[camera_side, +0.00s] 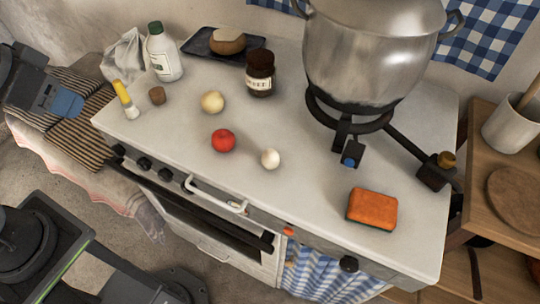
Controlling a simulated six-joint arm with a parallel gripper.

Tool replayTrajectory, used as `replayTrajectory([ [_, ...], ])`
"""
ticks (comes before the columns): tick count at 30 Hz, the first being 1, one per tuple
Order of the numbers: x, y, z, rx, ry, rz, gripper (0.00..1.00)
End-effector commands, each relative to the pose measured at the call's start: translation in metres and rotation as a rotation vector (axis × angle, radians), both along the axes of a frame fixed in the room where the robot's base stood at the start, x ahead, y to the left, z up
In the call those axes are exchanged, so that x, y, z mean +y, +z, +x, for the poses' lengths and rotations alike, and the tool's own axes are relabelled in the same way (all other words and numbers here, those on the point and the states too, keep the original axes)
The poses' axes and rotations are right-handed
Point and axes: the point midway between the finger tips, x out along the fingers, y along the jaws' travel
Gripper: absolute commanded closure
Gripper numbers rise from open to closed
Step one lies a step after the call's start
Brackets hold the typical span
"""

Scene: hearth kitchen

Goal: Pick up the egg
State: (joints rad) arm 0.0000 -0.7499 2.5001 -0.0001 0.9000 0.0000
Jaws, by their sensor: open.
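The egg (270,158) is a small, pale, rounded thing lying on the white stove top near its front edge, right of a red tomato (223,140). Nothing touches it and it is fully in sight. My gripper (66,103) seems to be the dark end with a blue-grey part at the left edge, over striped cloth. It is open, with nothing seen in it, and far left of the egg. Its fingers are hard to tell apart.
A cream round item (212,102), a dark jar (260,73) and a white bottle (164,52) stand behind. A big steel pot (372,50) stands at the back right. An orange sponge (372,209) lies to the right. Stove top around the egg is clear.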

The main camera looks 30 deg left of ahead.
Motion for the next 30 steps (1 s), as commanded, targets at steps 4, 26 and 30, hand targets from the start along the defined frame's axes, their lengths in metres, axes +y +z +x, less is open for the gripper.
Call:
replayTrajectory([
  [4,0.0,0.0,0.0,0.0,0.0,0.0,0.57],
  [26,-0.002,0.002,0.003,0.004,0.015,-0.012,0.28],
  [30,-0.015,0.007,0.023,0.034,0.112,-0.081,0.28],
])
